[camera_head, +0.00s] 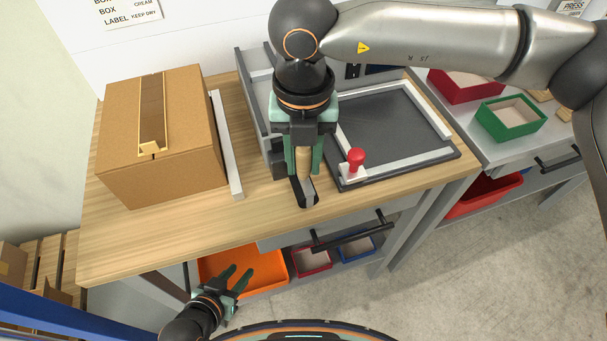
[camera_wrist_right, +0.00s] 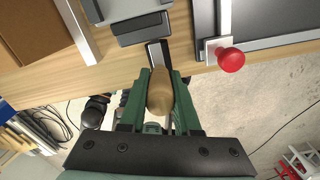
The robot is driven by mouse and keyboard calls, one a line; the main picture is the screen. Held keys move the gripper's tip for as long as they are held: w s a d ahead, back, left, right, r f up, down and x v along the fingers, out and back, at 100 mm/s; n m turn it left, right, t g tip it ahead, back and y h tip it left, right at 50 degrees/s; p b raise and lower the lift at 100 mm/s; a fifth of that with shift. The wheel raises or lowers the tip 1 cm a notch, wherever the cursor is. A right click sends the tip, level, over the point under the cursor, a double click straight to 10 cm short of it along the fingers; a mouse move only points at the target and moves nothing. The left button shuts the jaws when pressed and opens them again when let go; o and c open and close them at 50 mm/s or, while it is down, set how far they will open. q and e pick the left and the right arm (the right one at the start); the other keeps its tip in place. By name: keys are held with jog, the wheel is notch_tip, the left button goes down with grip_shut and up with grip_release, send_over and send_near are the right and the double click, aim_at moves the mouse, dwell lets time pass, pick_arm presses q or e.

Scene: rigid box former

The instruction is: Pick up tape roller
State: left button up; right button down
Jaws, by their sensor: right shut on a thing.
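The tape roller shows a tan rounded handle (camera_head: 303,160) and a dark grey lower part (camera_head: 304,192) near the table's front edge. My right gripper (camera_head: 304,172) points down and is shut on the handle, with green fingers on both sides of it. In the right wrist view the tan handle (camera_wrist_right: 160,92) sits between the fingers of my right gripper (camera_wrist_right: 160,80). Whether the roller touches the table cannot be told. My left gripper (camera_head: 236,279) is open and empty, low in front of the table near an orange bin.
A closed cardboard box (camera_head: 160,135) with brown tape stands at the left of the wooden table (camera_head: 180,235). A grey frame with a dark plate (camera_head: 390,120) and a red knob (camera_head: 356,158) lie right of my right gripper. The orange bin (camera_head: 250,265) sits below the tabletop.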

jog(key=shift+r, duration=0.1)
jog(key=shift+r, duration=0.45)
notch_tip(320, 180, up, 2)
jog(key=shift+r, duration=0.2)
jog(key=s+a+r+b, duration=0.1)
jog(key=s+a+r, duration=0.2)
jog(key=s+r, duration=0.6)
jog(key=s, duration=0.4)
jog(key=shift+s+a+r, duration=0.2)
jog(key=shift+s+r, duration=0.1)
jog(key=shift+s, duration=0.05)
